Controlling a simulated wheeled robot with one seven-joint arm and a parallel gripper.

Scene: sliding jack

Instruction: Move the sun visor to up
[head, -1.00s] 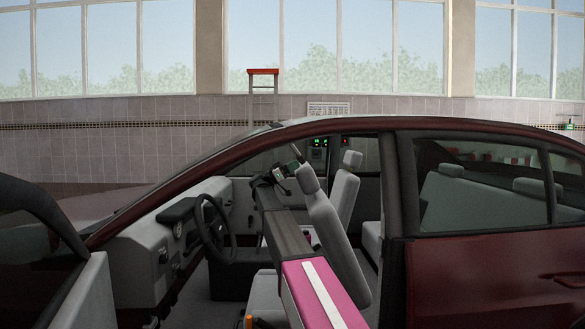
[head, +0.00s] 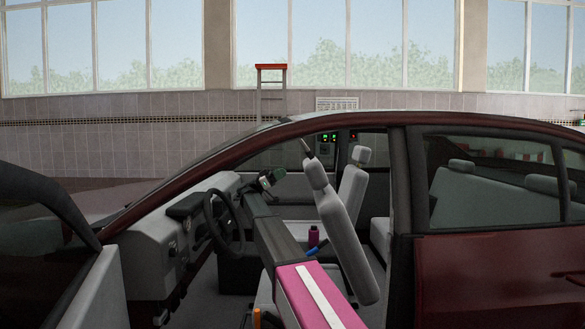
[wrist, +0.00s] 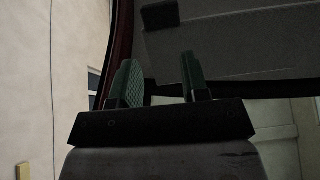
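My gripper (head: 270,179) reaches through the open front door of the dark red car, just above and right of the steering wheel (head: 224,222). In the wrist view my gripper (wrist: 164,83) has its two green-padded fingers well apart, with nothing seen between them. Beyond the fingers is a dark grey panel (wrist: 235,45) under the car's roof edge, with a small black block (wrist: 160,16) at its top. I cannot tell whether either is the sun visor. In the head view the visor cannot be made out under the roof.
The roof rail (head: 310,125) and door pillar (head: 405,190) frame the opening. The front seat (head: 343,225) stands close right of my arm. The open front door (head: 95,290) is at the left.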

